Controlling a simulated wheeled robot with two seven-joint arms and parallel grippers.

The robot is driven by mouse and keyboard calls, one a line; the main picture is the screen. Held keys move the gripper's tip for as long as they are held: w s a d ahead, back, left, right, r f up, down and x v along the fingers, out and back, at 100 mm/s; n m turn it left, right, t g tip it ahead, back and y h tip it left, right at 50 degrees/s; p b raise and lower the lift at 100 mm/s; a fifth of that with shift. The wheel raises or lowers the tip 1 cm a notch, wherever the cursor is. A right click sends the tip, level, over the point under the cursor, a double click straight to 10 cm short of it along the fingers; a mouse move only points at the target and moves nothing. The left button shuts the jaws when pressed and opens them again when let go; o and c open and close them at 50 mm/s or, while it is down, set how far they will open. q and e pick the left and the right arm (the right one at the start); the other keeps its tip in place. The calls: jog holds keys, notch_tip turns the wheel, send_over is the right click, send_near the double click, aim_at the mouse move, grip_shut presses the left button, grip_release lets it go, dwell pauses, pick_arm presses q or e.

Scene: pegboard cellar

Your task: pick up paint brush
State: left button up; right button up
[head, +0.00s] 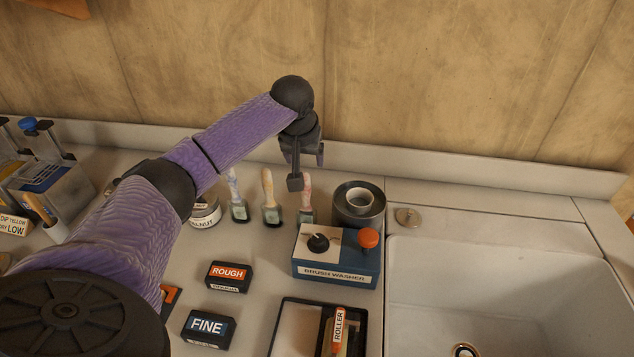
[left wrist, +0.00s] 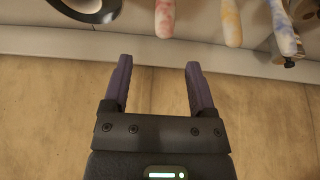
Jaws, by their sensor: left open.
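Three paint brushes stand upright in a row on the counter with their handles up. One has a bluish handle (head: 235,188), one a yellowish handle (head: 268,188) and one a reddish handle (head: 306,190). The reddish (left wrist: 165,15), yellowish (left wrist: 231,22) and bluish (left wrist: 283,28) handles also show in the left wrist view. My left gripper (head: 307,172) is open and empty, with its fingers close to the reddish brush's top in the head view. In the left wrist view the gripper (left wrist: 158,66) points towards that brush, with nothing between its fingers. My right gripper is out of view.
A dark round container (head: 358,208) and a brush washer (head: 335,268) stand right of the brushes. A labelled can (head: 204,213) is at their left. Rough (head: 229,275) and fine (head: 207,328) blocks and a roller tray (head: 282,330) lie in front. A sink (head: 480,290) is at right.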

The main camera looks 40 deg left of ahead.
pick_arm(q)
jog(key=b, duration=0.2)
send_over(306, 208)
jog(key=f, duration=0.7)
jog(key=shift+w+a+f, duration=0.2)
jog(key=shift+a+f, duration=0.05)
jog(key=shift+f, duration=0.15)
jog(key=shift+w+f, duration=0.15)
jog(key=shift+f, duration=0.1)
jog(key=shift+r, duration=0.1)
jog(key=shift+c, duration=0.9)
grip_shut()
